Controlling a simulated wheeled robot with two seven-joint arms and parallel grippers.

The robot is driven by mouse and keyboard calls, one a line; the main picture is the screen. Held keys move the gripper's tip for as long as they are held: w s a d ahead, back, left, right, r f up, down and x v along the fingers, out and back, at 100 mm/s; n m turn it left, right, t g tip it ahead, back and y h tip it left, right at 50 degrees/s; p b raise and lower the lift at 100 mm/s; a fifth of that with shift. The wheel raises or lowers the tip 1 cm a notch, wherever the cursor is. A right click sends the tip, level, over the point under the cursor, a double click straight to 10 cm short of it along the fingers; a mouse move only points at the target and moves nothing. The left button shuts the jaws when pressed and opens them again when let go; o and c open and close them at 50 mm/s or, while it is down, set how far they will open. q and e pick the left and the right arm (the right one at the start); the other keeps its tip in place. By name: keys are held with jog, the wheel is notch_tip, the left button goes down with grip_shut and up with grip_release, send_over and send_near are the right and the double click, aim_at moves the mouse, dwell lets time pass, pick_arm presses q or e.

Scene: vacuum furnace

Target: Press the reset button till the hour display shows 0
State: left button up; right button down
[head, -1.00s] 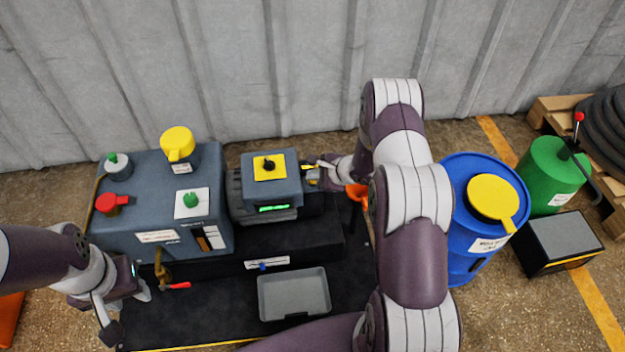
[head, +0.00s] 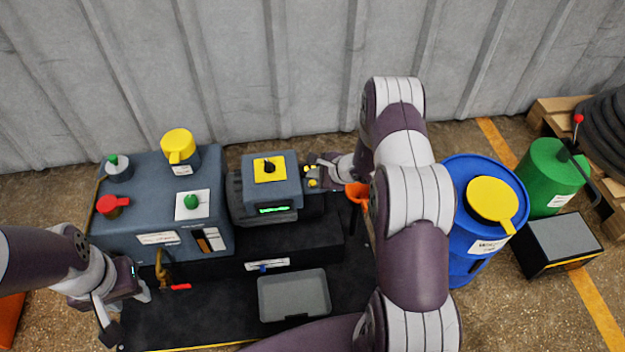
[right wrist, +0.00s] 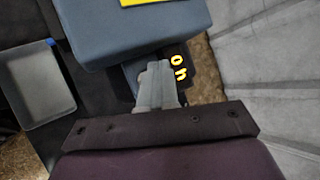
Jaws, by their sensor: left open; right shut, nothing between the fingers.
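The hour display (right wrist: 179,68) is a dark panel with glowing orange characters that appear to read 0 and h in the right wrist view. It sits beside the blue-grey unit (right wrist: 135,35), which in the head view (head: 272,187) has a yellow plate, a black knob and a green readout. My right gripper (right wrist: 155,75) is shut and empty, its fingers right beside the display. In the head view my right gripper (head: 318,170) is at the unit's right side. I cannot make out the reset button; the fingers may hide it. My left gripper (head: 127,312) is open and empty at the front left.
A grey tray (head: 293,295) lies in front of the unit. A larger grey cabinet (head: 140,205) with coloured knobs stands left. An orange funnel-like part (head: 357,192) is close to my right gripper. A blue drum (head: 460,225) stands right of my right arm. The corrugated wall (head: 270,70) is behind.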

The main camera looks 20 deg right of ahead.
notch_tip(320, 180, up, 5)
jog(key=p, duration=0.3)
dwell(0.4)
dwell(0.4)
